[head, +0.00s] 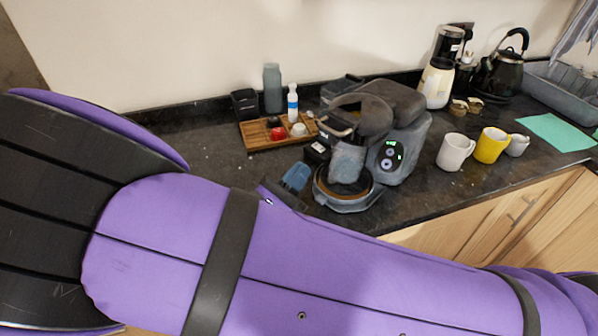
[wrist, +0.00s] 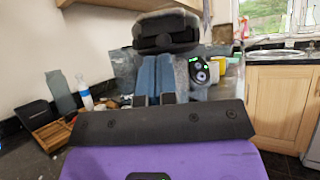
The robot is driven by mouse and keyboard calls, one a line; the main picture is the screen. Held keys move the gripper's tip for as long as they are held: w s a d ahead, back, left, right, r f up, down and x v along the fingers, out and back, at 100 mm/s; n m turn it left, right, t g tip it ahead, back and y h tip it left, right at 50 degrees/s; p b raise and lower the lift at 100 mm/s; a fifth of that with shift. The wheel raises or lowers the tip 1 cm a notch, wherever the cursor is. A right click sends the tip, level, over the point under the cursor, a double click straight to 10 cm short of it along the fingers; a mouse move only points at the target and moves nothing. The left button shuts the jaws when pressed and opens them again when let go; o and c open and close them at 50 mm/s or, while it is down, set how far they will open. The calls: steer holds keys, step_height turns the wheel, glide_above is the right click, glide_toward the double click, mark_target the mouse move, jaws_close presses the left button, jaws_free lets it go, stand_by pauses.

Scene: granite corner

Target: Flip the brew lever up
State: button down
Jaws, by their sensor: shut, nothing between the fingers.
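The grey coffee machine (head: 405,105) stands on the dark counter, with a lit round control panel (head: 388,155) on its front. The panel also shows in the wrist view (wrist: 199,70). A dark curved part with a pale-tipped handle (head: 338,132) is on the machine's upper left; I cannot tell for sure that it is the brew lever. My gripper (head: 297,174) is low, left of the machine's round base. In the wrist view its blue fingers (wrist: 155,72) are together and empty, pointing at the machine below its dark head (wrist: 165,30). Contact cannot be told.
A wooden tray (head: 258,140) with small items and a grey bottle (head: 272,88) stand at the back left. A white mug (head: 455,150) and a yellow mug (head: 491,145) stand right of the machine. A blender (head: 440,75) and black kettle (head: 500,75) are behind. My arm fills the foreground.

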steer(key=x, duration=0.7)
steer(key=shift+w+d, duration=0.1)
steer(key=shift+d, duration=0.05)
steer(key=shift+r, duration=0.15)
steer(key=shift+r+g+y, duration=0.5)
steer(key=shift+r, duration=0.45)
step_height(320, 180, up, 13)
steer(key=g+y, duration=0.6)
glide_above(327, 130)
steer(key=w+d, duration=0.3)
steer(key=shift+s+a+r, duration=0.1)
steer(key=shift+s, duration=0.1)
